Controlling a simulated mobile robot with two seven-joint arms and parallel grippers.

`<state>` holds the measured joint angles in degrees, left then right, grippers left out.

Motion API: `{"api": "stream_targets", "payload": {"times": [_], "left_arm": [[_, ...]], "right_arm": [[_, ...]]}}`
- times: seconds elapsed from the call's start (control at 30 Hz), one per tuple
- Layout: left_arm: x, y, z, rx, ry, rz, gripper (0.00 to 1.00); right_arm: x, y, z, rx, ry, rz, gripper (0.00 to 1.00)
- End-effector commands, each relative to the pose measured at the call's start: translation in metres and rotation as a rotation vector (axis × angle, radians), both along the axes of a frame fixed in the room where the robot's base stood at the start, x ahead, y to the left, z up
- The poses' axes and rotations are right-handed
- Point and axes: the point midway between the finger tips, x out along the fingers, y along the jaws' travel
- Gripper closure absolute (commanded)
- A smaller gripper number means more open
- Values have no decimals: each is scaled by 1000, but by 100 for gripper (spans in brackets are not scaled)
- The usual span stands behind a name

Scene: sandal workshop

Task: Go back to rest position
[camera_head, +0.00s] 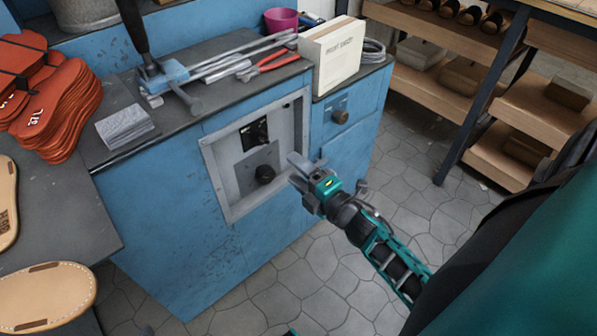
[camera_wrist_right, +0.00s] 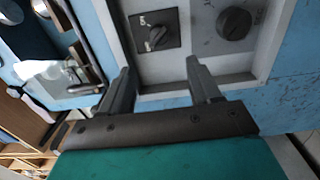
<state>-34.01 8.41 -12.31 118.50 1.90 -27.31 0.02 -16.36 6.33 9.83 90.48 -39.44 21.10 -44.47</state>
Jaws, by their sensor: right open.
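My right gripper (camera_head: 300,172) is in front of the blue cabinet, just right of the recessed grey control panel (camera_head: 226,190). Its jaws are open and empty. The panel carries a black plate (camera_head: 254,133) and a round dark knob (camera_head: 265,174). In the right wrist view the two fingers of the gripper (camera_wrist_right: 160,78) point toward the panel. A black rotary switch (camera_wrist_right: 157,36) with white marks and a dark knob (camera_wrist_right: 234,23) show beyond the fingertips, and neither is between them. My left gripper is not in view.
The blue cabinet's dark top holds a white box (camera_head: 330,58), red-handled pliers (camera_head: 274,62), a pink cup (camera_head: 281,20) and a grey stack (camera_head: 125,126). Red sandal pieces (camera_head: 60,115) lie at left. Wooden shelves (camera_head: 440,75) stand at right. Stone floor (camera_head: 410,165) is clear between.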

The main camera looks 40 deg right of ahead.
Motion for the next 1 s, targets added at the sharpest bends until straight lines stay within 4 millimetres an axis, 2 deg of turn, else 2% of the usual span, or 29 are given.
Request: {"api": "stream_targets", "payload": {"times": [0.3,0.43,0.57,0.67,0.8,0.93,0.97,1.0], "left_arm": [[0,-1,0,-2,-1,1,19],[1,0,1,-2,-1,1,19],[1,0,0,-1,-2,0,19],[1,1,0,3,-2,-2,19],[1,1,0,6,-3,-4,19],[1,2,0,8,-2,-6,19],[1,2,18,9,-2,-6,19],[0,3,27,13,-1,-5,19]], "right_arm": [[0,0,0,4,1,-1,37],[-5,7,0,119,36,-26,37],[-23,28,-4,454,154,-93,37],[-45,57,-13,779,297,-158,37],[-82,105,-25,1174,523,-250,37],[-125,155,-28,1481,763,-346,37],[-121,148,-14,1461,740,-349,37],[-121,144,-6,1452,730,-352,37]]}}
